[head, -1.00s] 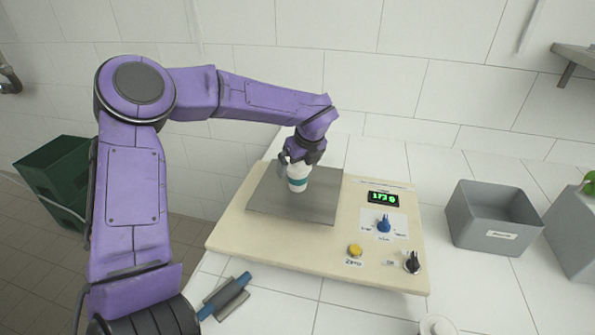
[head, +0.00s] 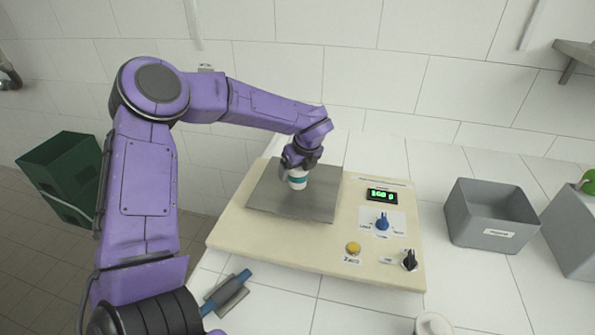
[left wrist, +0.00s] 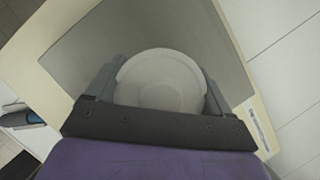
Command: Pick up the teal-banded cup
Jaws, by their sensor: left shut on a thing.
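The white cup with a teal band (head: 297,179) is upright at the metal plate (head: 320,200) of the cream scale-like device. I cannot tell whether its base touches the plate. My left gripper (head: 297,166) is shut on the cup from above, with its fingers on either side. In the left wrist view the cup's round white top (left wrist: 161,80) lies between the two fingers (left wrist: 160,88). The inside of the cup looks pale and empty. My right gripper is out of view.
The device has a lit green display (head: 382,196), a blue knob (head: 382,222), a yellow button (head: 353,248) and a black knob (head: 409,260). A grey bin (head: 490,228) stands to the right. A blue-handled tool (head: 229,291) lies at front left. A green crate (head: 62,178) is at far left.

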